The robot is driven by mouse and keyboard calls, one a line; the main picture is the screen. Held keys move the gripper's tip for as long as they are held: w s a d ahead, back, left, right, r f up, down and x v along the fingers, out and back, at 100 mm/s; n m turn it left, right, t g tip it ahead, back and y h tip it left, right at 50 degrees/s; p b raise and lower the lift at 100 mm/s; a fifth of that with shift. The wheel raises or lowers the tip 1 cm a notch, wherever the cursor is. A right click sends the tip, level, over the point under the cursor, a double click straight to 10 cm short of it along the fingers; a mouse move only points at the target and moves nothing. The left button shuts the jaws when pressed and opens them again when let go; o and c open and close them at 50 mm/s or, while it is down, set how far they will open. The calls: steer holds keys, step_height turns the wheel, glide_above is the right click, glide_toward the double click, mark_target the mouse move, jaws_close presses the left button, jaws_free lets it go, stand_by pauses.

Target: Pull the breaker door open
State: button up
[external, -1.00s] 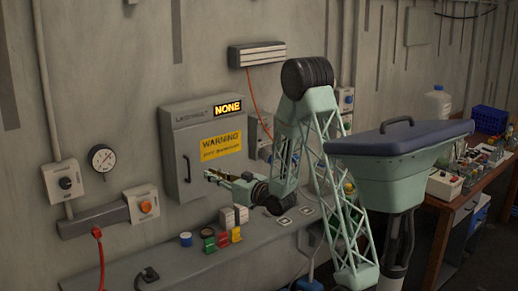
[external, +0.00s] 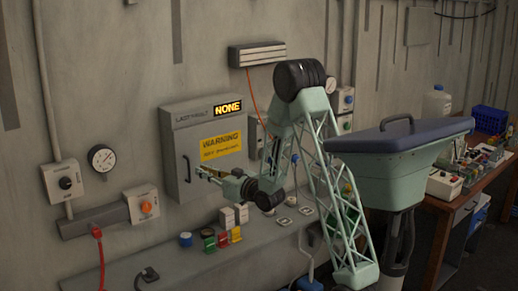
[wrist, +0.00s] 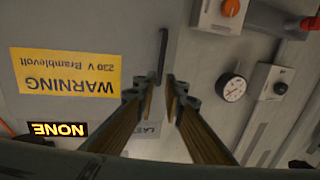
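The grey breaker box (external: 185,129) is on the wall, and its door (external: 182,185) is shut. The door bears a yellow warning label (external: 220,146) and a dark vertical handle (external: 187,168) near its left edge. My gripper (external: 201,172) is in front of the door, its fingers pointing left toward the handle. In the wrist view, which is upside down, my gripper (wrist: 158,82) is open with a narrow empty gap. The handle (wrist: 162,57) lines up with that gap, just beyond the fingertips. I cannot tell whether they touch it.
A dial gauge (external: 102,158), a black-knob switch box (external: 65,182) and an orange-button box (external: 144,204) are on the wall left of the door. A shelf (external: 190,259) below carries small coloured blocks and white boxes. A lit display (external: 227,109) reads NONE.

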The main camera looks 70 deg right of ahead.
mark_target(189, 166)
steer(key=shift+p+x, duration=0.35)
steer(key=shift+x, duration=4.15)
jaws_close()
steer(key=shift+s, duration=0.25)
